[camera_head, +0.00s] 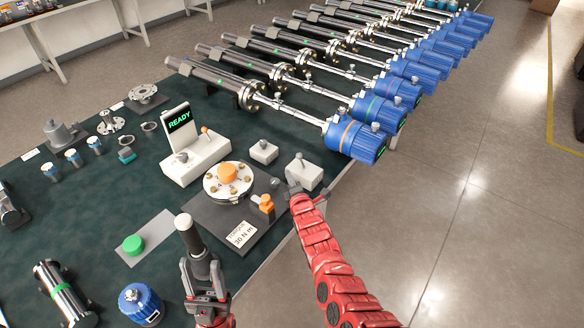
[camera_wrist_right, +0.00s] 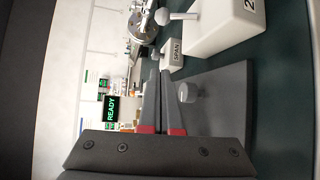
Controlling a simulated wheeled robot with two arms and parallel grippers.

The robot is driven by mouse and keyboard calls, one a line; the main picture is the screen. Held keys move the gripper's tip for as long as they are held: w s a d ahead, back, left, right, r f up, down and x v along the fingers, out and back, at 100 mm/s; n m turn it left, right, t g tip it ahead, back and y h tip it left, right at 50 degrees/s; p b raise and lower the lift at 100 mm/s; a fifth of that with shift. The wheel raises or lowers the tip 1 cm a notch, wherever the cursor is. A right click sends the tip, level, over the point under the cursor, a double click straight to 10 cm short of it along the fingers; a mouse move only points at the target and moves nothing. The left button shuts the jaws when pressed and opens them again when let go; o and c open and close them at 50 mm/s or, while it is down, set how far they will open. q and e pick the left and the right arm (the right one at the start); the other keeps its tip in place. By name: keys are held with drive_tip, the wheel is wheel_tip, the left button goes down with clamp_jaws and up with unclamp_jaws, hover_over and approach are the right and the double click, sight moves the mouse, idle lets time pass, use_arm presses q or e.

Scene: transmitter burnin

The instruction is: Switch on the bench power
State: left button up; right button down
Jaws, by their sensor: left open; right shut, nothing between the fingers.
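A white box with a grey lever (camera_head: 306,175) stands near the bench's right edge. In the right wrist view, a white box with a lever (camera_wrist_right: 225,25), its label starting with "2", lies ahead and to the upper right. My right gripper (camera_head: 292,190) is shut and empty, close to the near-left side of the box; its closed fingers (camera_wrist_right: 160,75) point forward in the wrist view. My left gripper (camera_head: 203,270) is open low over the bench, by a dark upright handle with a white cap (camera_head: 187,222). I cannot tell whether they touch.
A white unit with a READY display (camera_head: 180,121) and orange toggle stands further back, beside a small white box (camera_head: 264,152). A flange with an orange centre (camera_head: 227,174) sits on a grey plate. A green button (camera_head: 133,243) lies left. Blue-ended transmitters (camera_head: 356,138) line the back.

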sight(301, 161)
drive_tip(key=b+x, duration=0.7)
drive_tip(key=b, duration=0.3)
drive_tip(key=shift+w+a+f, duration=0.15)
drive_tip(key=shift+w+f, duration=0.1)
drive_tip(key=shift+w+a+f+b, duration=0.1)
drive_tip(key=shift+w+a+b, duration=0.1)
drive_tip(key=shift+w+b, duration=0.7)
drive_tip(key=shift+w, duration=0.15)
drive_tip(key=d+r+p, duration=0.1)
drive_tip(key=d+p, duration=0.1)
drive_tip(key=p, duration=0.1)
drive_tip(key=shift+d+r, duration=0.15)
drive_tip(key=shift+d, duration=0.05)
drive_tip(key=shift+s+d+p, duration=0.15)
drive_tip(key=shift+d+p, duration=0.45)
drive_tip(key=shift+d, duration=0.15)
